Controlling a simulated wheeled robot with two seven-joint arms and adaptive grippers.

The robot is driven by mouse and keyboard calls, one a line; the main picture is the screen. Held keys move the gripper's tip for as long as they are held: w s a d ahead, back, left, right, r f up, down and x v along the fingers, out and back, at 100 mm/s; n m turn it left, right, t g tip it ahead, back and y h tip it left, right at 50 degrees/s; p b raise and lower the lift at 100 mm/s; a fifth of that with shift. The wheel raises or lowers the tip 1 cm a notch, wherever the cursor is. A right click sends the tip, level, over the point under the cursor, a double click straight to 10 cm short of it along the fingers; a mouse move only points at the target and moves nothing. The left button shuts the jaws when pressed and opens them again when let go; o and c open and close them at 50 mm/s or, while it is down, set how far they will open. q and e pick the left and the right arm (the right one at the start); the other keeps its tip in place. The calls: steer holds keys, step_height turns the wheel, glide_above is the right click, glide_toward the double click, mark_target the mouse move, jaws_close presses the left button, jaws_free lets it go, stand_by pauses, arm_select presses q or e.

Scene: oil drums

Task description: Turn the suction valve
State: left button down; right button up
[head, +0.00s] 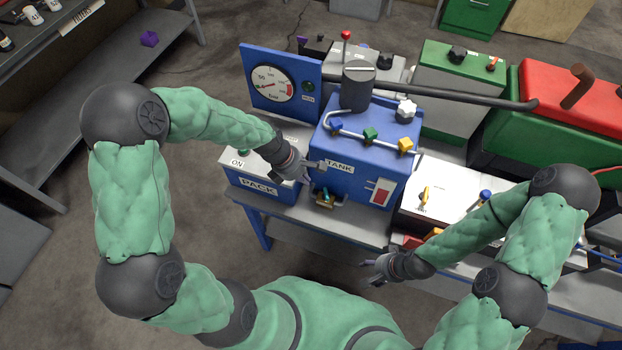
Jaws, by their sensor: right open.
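The blue tank (345,165), labelled TANK, stands on the bench in the middle of the head view. A small valve with a teal handle (325,197) sits low at the tank's front; no readable label marks it as the suction valve. Blue, green (370,134) and yellow (405,144) knobs line a pipe on the tank. My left gripper (316,167) is at the tank's front left, above the teal handle; its finger opening is unclear. My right gripper (371,271) is open and empty, in front of the bench edge, below and right of the teal handle.
A pressure gauge (273,84) on a blue panel stands behind the PACK box (257,186). A white-topped unit (455,195) with small levers is right of the tank. Green and red machines fill the back right. Open floor lies left of the bench.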

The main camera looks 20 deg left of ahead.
mark_target(323, 194)
arm_select(q)
steer(key=b+x, duration=0.3)
steer(key=x, duration=0.6)
steer(key=shift+d+f, duration=0.1)
steer(key=shift+f, duration=0.25)
steer(key=shift+w+d+m, duration=0.15)
steer(key=shift+w+m, duration=0.05)
steer(key=shift+m, duration=0.2)
steer(key=shift+w+d+m+g+p, duration=0.2)
steer(key=shift+m+g+p, duration=0.1)
steer(key=shift+m+p, duration=0.3)
steer(key=shift+r+m, duration=0.15)
steer(key=shift+m, duration=0.35)
steer(key=shift+w+m+g+h+p, duration=0.35)
steer(key=shift+m+g+p, duration=0.15)
steer(key=shift+m+p, duration=0.15)
steer(key=shift+w+m+g, duration=0.1)
steer(key=shift+m+g, duration=0.2)
steer(key=shift+m, duration=0.55)
steer(key=shift+p, duration=0.3)
steer(key=shift+m, duration=0.4)
